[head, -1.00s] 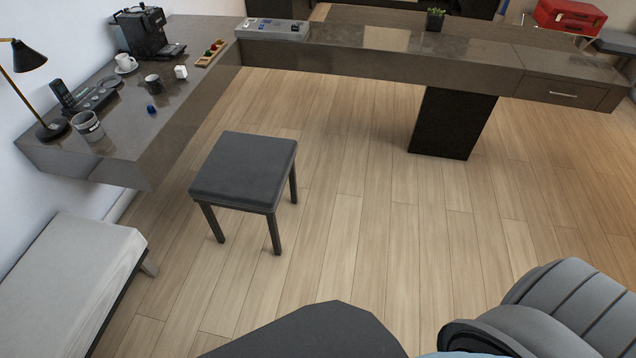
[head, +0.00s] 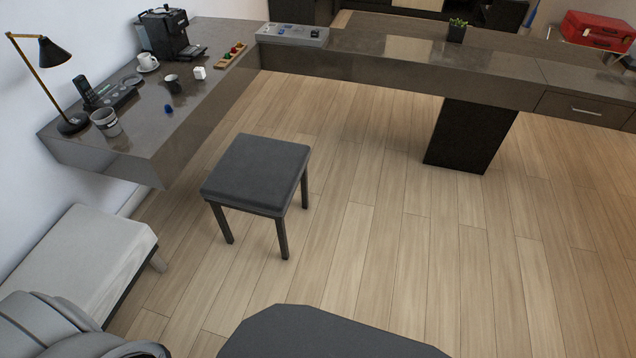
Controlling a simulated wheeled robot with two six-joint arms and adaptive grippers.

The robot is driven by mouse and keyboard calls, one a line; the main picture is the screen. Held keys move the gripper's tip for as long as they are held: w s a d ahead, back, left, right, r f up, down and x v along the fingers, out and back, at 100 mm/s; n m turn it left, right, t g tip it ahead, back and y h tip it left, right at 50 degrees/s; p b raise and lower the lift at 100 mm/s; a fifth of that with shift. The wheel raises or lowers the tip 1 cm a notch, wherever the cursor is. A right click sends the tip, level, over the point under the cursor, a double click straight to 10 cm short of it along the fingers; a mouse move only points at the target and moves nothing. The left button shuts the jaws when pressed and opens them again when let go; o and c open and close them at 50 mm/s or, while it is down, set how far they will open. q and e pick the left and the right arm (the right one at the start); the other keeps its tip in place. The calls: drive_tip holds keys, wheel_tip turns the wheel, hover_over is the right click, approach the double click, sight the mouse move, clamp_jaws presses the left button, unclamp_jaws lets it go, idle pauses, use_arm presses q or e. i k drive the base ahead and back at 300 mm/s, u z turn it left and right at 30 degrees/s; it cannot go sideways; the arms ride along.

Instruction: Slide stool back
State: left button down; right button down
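A dark grey square stool (head: 256,172) with a padded seat and dark legs stands upright on the wood floor, left of the middle in the head view. It is beside the left section of the L-shaped vanity desk (head: 400,62), with open floor between it and the desk's back section. Nothing touches the stool. Neither of my grippers is in view.
A white padded bench (head: 85,255) stands against the left wall. A dark desk support (head: 470,135) stands right of the middle. The desk holds a lamp (head: 60,58), a coffee machine (head: 165,35) and cups. Floor right of the stool is clear.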

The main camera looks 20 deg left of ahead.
sight(257, 175)
drive_tip(key=i, duration=3.95)
drive_tip(key=u, duration=3.1)
